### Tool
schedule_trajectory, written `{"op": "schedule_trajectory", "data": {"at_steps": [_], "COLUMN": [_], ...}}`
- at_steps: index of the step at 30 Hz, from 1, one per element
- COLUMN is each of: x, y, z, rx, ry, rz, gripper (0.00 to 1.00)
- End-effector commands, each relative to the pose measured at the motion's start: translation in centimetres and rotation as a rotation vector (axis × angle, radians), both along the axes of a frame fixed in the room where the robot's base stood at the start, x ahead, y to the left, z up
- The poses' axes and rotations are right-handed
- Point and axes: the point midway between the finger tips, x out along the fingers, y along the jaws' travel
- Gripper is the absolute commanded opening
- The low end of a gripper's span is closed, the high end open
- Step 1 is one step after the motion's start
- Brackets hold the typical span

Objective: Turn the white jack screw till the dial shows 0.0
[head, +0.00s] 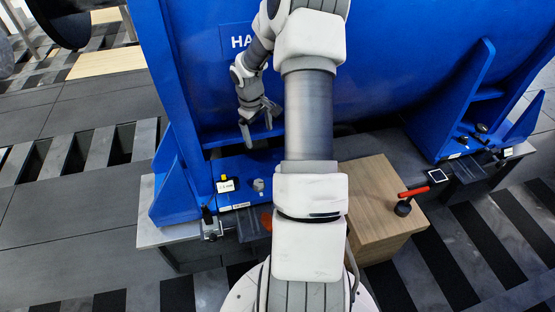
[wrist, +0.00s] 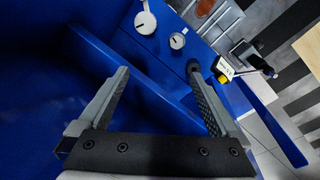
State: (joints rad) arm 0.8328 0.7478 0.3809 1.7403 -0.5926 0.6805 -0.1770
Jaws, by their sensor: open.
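A pale, faceted knob (head: 258,185), which looks like the white jack screw, stands on the left blue foot. In the wrist view two pale round-topped pieces show near the top, one with a stem (wrist: 145,22) and one with a dark mark (wrist: 177,40); I cannot tell for sure which is the jack screw. A small display with a yellow part (head: 228,185), likely the dial, is left of the knob; its figures are too small to read. It also shows in the wrist view (wrist: 225,70). My gripper (head: 258,133) is open and empty, above the foot, apart from the knob.
The big blue motor housing (head: 400,60) rises close behind my gripper. A wooden box (head: 375,215) with a red-handled tool (head: 408,198) stands right of the foot. The right blue foot (head: 468,105) has dark knobs and another display (head: 438,176).

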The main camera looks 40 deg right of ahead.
Motion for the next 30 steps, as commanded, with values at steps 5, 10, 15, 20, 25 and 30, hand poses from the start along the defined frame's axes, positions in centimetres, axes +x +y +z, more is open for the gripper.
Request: {"op": "schedule_trajectory", "data": {"at_steps": [5, 10, 15, 20, 25, 30], "x": [-1.3, -2.4, -3.3, -3.6, -3.6, -3.6], "y": [-3.1, -4.9, -6.0, -6.3, -6.2, -6.3], "z": [-5.8, -9.8, -12.2, -13.4, -15.8, -18.5], "rx": [0.062, 0.105, 0.131, 0.14, 0.142, 0.141], "ry": [0.015, 0.017, 0.016, 0.016, 0.017, 0.016], "rz": [-0.049, -0.086, -0.116, -0.128, -0.129, -0.129], "gripper": [0.99, 0.99, 0.99, 0.99, 0.99, 0.99]}}
